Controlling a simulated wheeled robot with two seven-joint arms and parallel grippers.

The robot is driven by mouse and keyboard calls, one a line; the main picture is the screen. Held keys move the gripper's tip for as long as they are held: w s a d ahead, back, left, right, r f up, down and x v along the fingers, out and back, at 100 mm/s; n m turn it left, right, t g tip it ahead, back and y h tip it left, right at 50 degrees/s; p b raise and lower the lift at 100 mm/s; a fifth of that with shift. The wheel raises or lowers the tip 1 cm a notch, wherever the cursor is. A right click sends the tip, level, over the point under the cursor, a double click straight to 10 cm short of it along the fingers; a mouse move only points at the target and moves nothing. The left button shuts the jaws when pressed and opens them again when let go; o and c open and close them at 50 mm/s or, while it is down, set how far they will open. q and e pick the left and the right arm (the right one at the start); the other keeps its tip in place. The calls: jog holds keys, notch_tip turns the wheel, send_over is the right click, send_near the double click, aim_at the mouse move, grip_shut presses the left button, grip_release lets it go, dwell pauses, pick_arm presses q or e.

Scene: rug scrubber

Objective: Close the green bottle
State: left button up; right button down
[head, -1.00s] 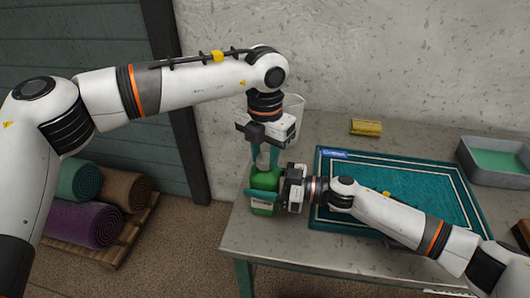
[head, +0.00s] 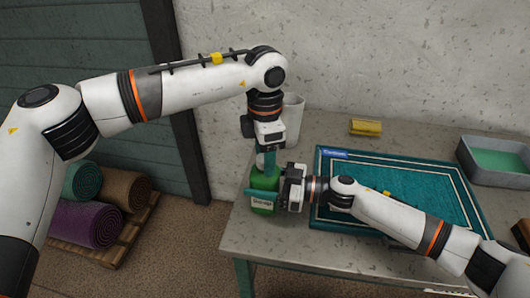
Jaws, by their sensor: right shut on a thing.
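The green bottle (head: 264,182) stands upright near the left end of the table, with a pale label low on its front. My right gripper (head: 264,196) comes in from the right and is shut on the bottle's body. My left gripper (head: 269,160) points straight down over the bottle's top, its teal fingers seen edge-on, one behind the other. A small whitish part, perhaps the cap (head: 260,162), shows beside the fingers at the bottle's mouth. Whether the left fingers grip it is hidden.
A pale cup (head: 293,118) stands behind the bottle by the wall. A teal rug (head: 400,180) covers the table's middle. A yellow brush or sponge (head: 366,127) and a grey tray with green contents (head: 482,178) lie farther right. Rolled rugs (head: 92,222) are on a floor pallet.

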pick_arm(q)
notch_tip(320, 180, up, 12)
dwell(0.6)
pick_arm(e)
jog(key=shift+c, duration=1.8)
grip_release()
jog(key=shift+d, duration=0.15)
pick_arm(q)
jog(key=shift+f+b, duration=0.9)
pick_arm(e)
jog(key=d, duration=0.3)
jog(key=s+d, duration=0.1)
jog(key=d, duration=0.3)
jog(key=s+d, duration=0.1)
jog(key=d, duration=0.3)
jog(key=shift+s+d, duration=0.2)
jog(key=shift+d, duration=0.05)
